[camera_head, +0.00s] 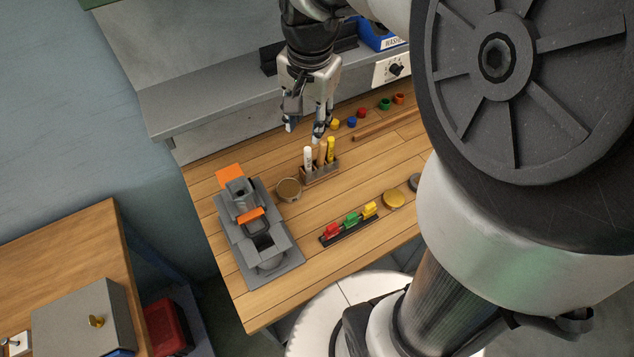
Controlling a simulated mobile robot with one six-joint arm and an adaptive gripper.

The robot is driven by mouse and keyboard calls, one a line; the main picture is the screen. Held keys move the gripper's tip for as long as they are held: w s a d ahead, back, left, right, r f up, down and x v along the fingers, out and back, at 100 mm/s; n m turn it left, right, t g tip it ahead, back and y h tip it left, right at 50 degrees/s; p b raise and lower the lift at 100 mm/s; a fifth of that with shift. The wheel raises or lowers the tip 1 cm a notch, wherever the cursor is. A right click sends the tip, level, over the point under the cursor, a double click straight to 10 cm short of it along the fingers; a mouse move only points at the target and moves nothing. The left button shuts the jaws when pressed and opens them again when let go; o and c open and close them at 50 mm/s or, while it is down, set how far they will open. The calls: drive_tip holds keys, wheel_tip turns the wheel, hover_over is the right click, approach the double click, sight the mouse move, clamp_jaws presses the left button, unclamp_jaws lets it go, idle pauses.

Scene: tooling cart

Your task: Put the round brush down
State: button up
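My gripper (304,129) hangs above the back of the wooden workbench (215,205). Its fingers are apart and I see nothing held between them. Just below and in front of it stands a small wooden holder (320,174) with upright tools: a white one (308,157), a tan wooden one (322,154) and a yellow one (331,149). The top of the tan one lies close under the right finger; I cannot tell whether they touch. I cannot tell for sure which tool is the round brush; bristles are not visible.
A grey vise-like fixture (258,238) with orange parts stands at left, beside a round tin (289,189). A dark rack with coloured blocks (350,221) lies in front. Several small coloured pieces (362,112) and a wooden rod (385,125) lie behind. My arm hides the right side.

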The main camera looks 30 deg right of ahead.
drive_tip(key=s+a+r+n+t, duration=0.1)
drive_tip(key=s+a+n, duration=0.2)
drive_tip(key=s+n, duration=0.2)
drive_tip(key=s+a+r+n+t, duration=0.1)
drive_tip(key=s+a+n, duration=0.2)
drive_tip(key=s, duration=0.9)
drive_tip(key=n, duration=0.3)
drive_tip(key=shift+a+t, duration=0.4)
